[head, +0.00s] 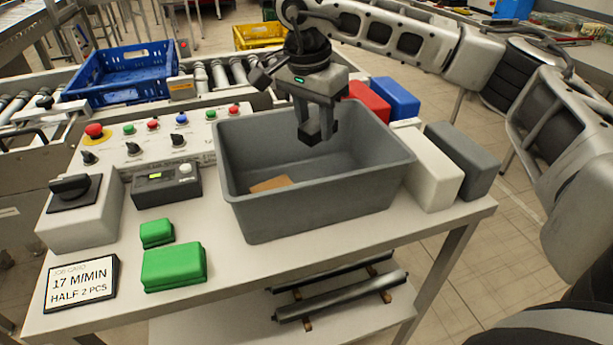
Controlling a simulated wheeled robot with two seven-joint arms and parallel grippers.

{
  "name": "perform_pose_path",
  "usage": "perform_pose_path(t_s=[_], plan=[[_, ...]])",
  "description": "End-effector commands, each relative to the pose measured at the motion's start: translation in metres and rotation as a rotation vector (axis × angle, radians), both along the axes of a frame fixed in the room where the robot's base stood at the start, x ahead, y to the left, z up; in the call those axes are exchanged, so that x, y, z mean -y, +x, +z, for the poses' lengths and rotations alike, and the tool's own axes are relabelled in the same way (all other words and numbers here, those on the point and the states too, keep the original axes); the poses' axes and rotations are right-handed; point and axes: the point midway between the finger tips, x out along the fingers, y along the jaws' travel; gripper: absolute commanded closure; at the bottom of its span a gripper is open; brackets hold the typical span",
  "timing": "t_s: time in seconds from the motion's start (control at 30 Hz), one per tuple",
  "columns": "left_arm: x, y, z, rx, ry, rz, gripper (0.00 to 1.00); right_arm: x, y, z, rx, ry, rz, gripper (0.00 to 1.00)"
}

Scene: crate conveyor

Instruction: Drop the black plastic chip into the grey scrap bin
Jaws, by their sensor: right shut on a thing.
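The grey scrap bin (315,198) stands on the white table, open at the top, with a small brown piece (270,184) on its floor. My right gripper (318,125) reaches in from the upper right and points down over the bin's opening, near its back wall. It is shut on a small dark thing, the black plastic chip (311,138), at its fingertips. The chip is hard to tell apart from the dark fingertips. It shows against the bin's inside, clear of the bin floor as far as I can see. My left gripper is not in view.
A white block (432,170) and a grey block (463,160) stand right of the bin, with red (368,100) and blue (397,98) ones behind. Left are a control panel (150,136), green blocks (173,266) and a sign (80,284). A blue crate (125,75) sits on the conveyor.

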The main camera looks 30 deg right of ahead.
Motion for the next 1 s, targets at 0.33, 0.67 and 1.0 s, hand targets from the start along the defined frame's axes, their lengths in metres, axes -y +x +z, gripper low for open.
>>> perform_pose_path(t_s=[0.33, 0.67, 1.0], plan=[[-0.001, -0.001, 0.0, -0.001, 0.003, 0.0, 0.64, 0.0, 0.0, 0.001, 0.0, 0.0, 0.0, 0.39], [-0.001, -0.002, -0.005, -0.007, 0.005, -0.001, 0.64, -0.003, 0.0, 0.022, 0.005, 0.003, 0.0, 0.39], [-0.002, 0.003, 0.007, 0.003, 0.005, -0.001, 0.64, -0.015, -0.004, 0.108, 0.007, -0.001, 0.0, 0.39]])
